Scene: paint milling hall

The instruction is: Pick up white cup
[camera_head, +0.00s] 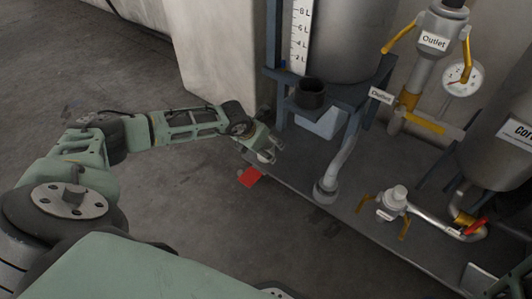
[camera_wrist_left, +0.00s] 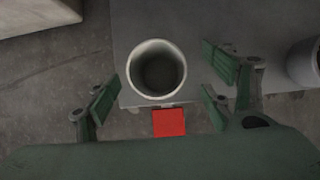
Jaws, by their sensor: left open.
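The white cup (camera_wrist_left: 157,70) stands upright on the grey platform (camera_wrist_left: 190,22) in the left wrist view, its open mouth facing the camera. It looks empty inside. My left gripper (camera_wrist_left: 165,85) is open, with its green fingers on either side of the cup and gaps between them and its wall. In the head view my left gripper (camera_head: 264,148) reaches the platform's near left corner, where a small part of the cup (camera_head: 266,157) shows at the fingers. The rest of the cup is hidden there. My right gripper is not in view.
A red square (camera_head: 249,177) sits at the platform's edge near the cup. A steel tank (camera_head: 352,40), a dark container (camera_head: 310,94) on a bracket, and a grey pipe (camera_head: 340,158) stand beyond. Valves and an outlet pipe (camera_head: 432,45) are at the right. The left floor is clear.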

